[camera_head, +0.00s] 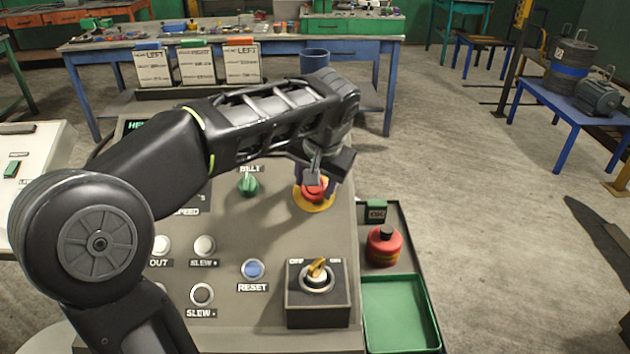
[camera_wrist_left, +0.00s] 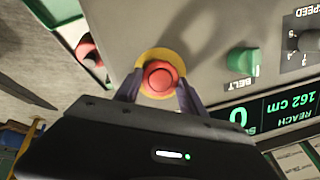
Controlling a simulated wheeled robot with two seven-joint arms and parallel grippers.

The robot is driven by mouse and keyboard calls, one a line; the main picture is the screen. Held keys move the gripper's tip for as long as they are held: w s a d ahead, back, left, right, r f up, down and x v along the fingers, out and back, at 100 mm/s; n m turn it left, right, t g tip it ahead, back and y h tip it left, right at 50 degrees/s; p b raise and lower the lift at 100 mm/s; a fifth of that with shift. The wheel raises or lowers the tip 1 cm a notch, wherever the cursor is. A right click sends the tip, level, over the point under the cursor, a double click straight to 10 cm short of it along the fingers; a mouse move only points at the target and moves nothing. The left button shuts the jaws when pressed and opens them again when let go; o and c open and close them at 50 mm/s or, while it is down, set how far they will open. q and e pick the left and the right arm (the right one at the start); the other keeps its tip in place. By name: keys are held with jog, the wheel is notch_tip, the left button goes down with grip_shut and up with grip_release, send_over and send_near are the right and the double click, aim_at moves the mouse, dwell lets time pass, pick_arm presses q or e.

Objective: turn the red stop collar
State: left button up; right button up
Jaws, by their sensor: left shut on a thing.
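The red stop collar (camera_head: 314,193) sits on its yellow ring at the upper right of the grey control panel. In the left wrist view the red stop collar (camera_wrist_left: 160,78) shows as a round red knob in the yellow ring. My left gripper (camera_wrist_left: 160,90) has one finger on each side of it and is shut on it. In the head view my left gripper (camera_head: 316,174) comes down over the collar from above and hides part of it. My right gripper is in neither view.
The panel carries a green belt knob (camera_head: 248,184), a blue reset button (camera_head: 253,268) and a yellow key switch (camera_head: 318,273). A red container (camera_head: 384,246) and a green tray (camera_head: 398,313) lie to the right. Three paper cards (camera_head: 198,65) stand behind the panel.

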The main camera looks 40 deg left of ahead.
pick_arm(q)
jog(key=shift+f+m, duration=0.1)
jog(key=shift+m, duration=0.8)
jog(key=o, duration=1.4)
jog(key=shift+c, duration=0.2)
jog(key=v, duration=0.7)
jog(key=shift+d+r, duration=0.25)
jog(key=shift+r, duration=0.05)
jog(key=shift+s, duration=0.1)
